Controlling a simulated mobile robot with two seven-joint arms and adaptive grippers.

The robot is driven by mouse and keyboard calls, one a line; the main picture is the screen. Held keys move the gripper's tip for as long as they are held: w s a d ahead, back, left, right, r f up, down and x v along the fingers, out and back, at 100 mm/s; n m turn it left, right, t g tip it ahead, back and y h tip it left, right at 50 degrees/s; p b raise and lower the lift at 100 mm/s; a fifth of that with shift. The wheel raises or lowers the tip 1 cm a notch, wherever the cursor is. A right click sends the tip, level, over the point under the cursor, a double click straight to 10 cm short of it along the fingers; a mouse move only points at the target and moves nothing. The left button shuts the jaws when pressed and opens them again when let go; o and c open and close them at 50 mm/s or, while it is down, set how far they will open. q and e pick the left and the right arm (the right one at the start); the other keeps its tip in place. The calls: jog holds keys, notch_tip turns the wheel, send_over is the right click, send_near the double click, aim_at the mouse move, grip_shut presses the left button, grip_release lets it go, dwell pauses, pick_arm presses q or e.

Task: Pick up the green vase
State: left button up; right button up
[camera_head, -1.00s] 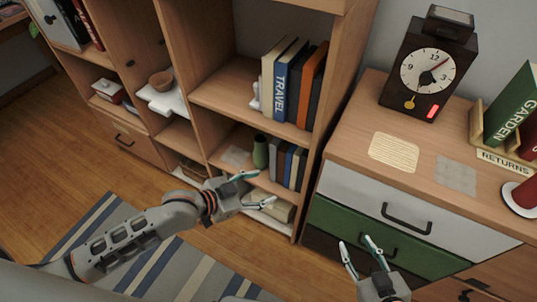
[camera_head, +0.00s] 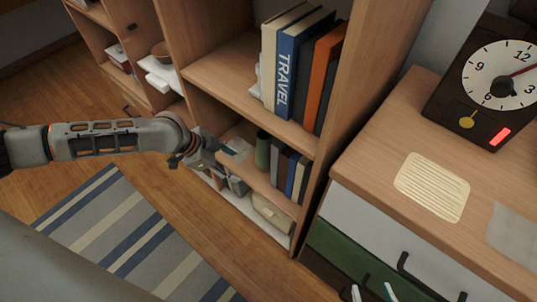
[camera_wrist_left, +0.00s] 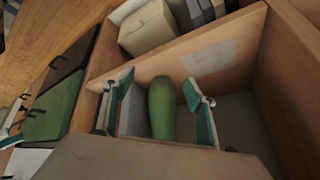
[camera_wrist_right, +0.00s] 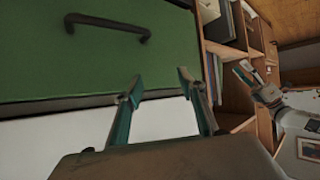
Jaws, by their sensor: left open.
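The green vase (camera_head: 262,150) stands on a lower shelf of the wooden bookcase, just left of a row of books. In the left wrist view the vase (camera_wrist_left: 162,108) shows between the two spread fingers of my left gripper (camera_wrist_left: 160,82). It looks apart from both fingers, though depth is hard to judge. In the head view my left gripper (camera_head: 228,150) is at the shelf opening, left of the vase. My right gripper (camera_wrist_right: 158,82) is open and empty in front of the green drawer; its fingertips (camera_head: 374,292) show at the bottom of the head view.
Books (camera_head: 290,170) stand close to the vase's right. An upper shelf (camera_head: 225,70) with taller books is above it. The bookcase's side panel (camera_head: 345,110) and a drawer cabinet (camera_head: 375,235) are to the right. A storage box (camera_head: 270,212) sits below.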

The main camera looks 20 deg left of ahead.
aim_at(265, 155)
pick_arm(q)
jog(key=w+d, duration=0.3)
jog(key=shift+d+f+b, duration=0.2)
jog(key=shift+d+b, duration=0.05)
jog(key=shift+b, duration=0.15)
jog(key=shift+w+d+r, duration=0.15)
jog(key=shift+w+d, duration=0.4)
jog(key=shift+d, duration=0.05)
jog(key=w+d+b, duration=0.1)
jog(key=w+d+f, duration=0.1)
jog(key=w+d, duration=0.1)
jog(key=shift+d+b, duration=0.25)
jog(key=shift+b, duration=0.1)
jog(key=shift+f, duration=0.15)
jog(key=shift+w, duration=0.1)
jog(key=shift+w+r, duration=0.1)
jog(key=shift+r, duration=0.1)
jog(key=c, duration=1)
jog(key=shift+d+r, duration=0.1)
jog(key=c, duration=0.4)
jog(key=shift+c, duration=0.2)
pick_arm(e)
jog(key=shift+w+a+r+m+t+y, duration=0.15)
jog(key=shift+w+a+r+m+y, duration=0.15)
jog(key=shift+a, duration=0.35)
jog(key=shift+w+a+r+m+t+y, duration=0.1)
jog(key=shift+w+a+r+t, duration=0.1)
jog(key=shift+a+r, duration=0.3)
